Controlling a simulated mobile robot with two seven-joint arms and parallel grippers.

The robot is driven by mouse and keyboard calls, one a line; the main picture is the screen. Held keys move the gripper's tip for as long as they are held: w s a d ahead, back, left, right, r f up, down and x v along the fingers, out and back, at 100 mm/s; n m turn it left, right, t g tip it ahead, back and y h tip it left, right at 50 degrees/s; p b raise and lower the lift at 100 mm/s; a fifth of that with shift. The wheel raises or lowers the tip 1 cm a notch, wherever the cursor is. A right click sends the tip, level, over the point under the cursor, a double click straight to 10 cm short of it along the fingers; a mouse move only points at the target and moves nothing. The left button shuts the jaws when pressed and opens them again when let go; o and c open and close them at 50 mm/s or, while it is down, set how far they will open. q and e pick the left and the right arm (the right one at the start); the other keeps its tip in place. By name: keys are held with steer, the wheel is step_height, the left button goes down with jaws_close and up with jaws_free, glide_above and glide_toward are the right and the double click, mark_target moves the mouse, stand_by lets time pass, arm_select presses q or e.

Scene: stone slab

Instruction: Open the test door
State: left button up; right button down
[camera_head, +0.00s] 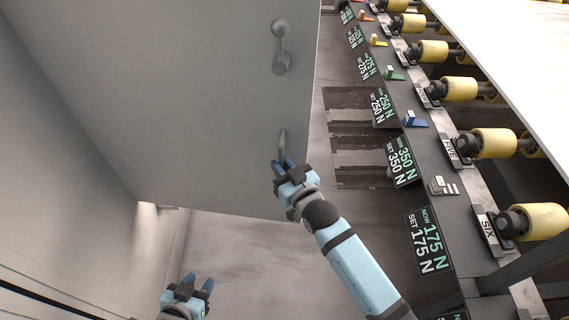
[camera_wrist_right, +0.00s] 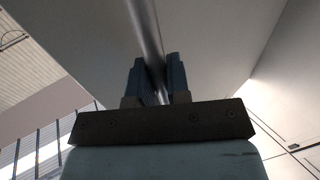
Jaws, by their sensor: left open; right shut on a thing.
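The test door (camera_head: 200,100) is a large plain grey panel across the upper left of the head view. Near its right edge it has a grey ball-ended lever (camera_head: 280,45) and, lower down, a bar handle (camera_head: 283,142). My right gripper (camera_head: 283,168) is shut on the lower end of the bar handle. In the right wrist view the metal bar (camera_wrist_right: 146,35) passes between the two fingers of the right gripper (camera_wrist_right: 157,78). My left gripper (camera_head: 190,284) is open and empty at the bottom left, apart from the door.
On the right stands a dark rail with several yellow rollers (camera_head: 493,143) and force labels such as 350 N (camera_head: 402,160). A white slab (camera_head: 510,60) lies over the upper right. A grey wall (camera_head: 60,215) is at the left. Bare floor (camera_head: 250,260) shows below the door.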

steer(key=shift+s+a, duration=0.1)
steer(key=shift+a, duration=0.05)
steer(key=c, duration=1.1)
jaws_free()
steer(key=shift+a, duration=0.1)
steer(key=shift+s+d, duration=0.1)
steer(key=shift+d, duration=0.1)
steer(key=b+v, duration=0.1)
steer(key=v, duration=1.2)
steer(key=shift+s, duration=0.25)
steer(key=shift+d, duration=0.1)
